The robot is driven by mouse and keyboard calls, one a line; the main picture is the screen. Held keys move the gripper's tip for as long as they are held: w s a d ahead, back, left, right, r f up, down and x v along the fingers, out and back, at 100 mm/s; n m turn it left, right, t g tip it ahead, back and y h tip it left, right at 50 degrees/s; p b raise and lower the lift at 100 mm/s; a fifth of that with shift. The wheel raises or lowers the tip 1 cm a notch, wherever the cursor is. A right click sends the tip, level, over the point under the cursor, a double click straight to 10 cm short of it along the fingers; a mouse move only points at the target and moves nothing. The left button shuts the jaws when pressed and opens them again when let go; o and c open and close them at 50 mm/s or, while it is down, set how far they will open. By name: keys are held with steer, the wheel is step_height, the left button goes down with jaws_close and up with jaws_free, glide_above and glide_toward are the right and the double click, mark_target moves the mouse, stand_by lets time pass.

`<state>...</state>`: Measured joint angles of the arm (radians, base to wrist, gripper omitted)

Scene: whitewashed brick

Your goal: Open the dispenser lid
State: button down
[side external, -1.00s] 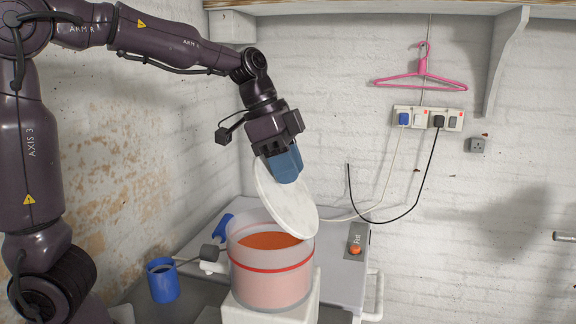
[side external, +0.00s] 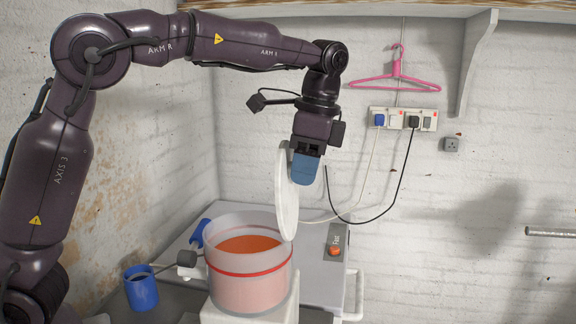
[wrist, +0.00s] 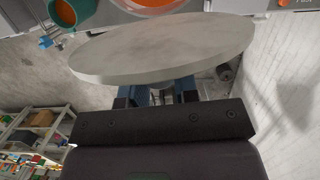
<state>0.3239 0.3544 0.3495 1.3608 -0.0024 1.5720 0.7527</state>
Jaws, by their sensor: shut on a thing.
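The dispenser (side external: 247,288) is a clear tub with a red band, holding orange-red contents, on a white base. Its top is open. The lid (side external: 286,200) is a round white disc standing nearly upright above the tub's right rim. I cannot tell whether its lower edge touches the rim. My gripper (side external: 305,170), with blue fingers, is shut on the lid from its right side. In the wrist view the lid (wrist: 165,48) spans the top in front of the fingers (wrist: 160,92), and the tub's orange contents (wrist: 140,3) show beyond it. The fingers' contact is hidden.
A blue mug (side external: 141,291) stands left of the dispenser. A grey panel with an orange button (side external: 334,251) lies to its right. Cables hang from the wall sockets (side external: 403,119) behind. A pink hanger (side external: 396,75) is above. Shelves (wrist: 35,135) show in the wrist view.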

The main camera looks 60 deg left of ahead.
steer(key=shift+w+d+f+g+y, duration=0.3)
steer(key=shift+w+d+g+y, duration=0.55)
steer(key=shift+w+g, duration=0.1)
steer(key=c, duration=0.9)
jaws_free()
steer(key=shift+o, duration=0.2)
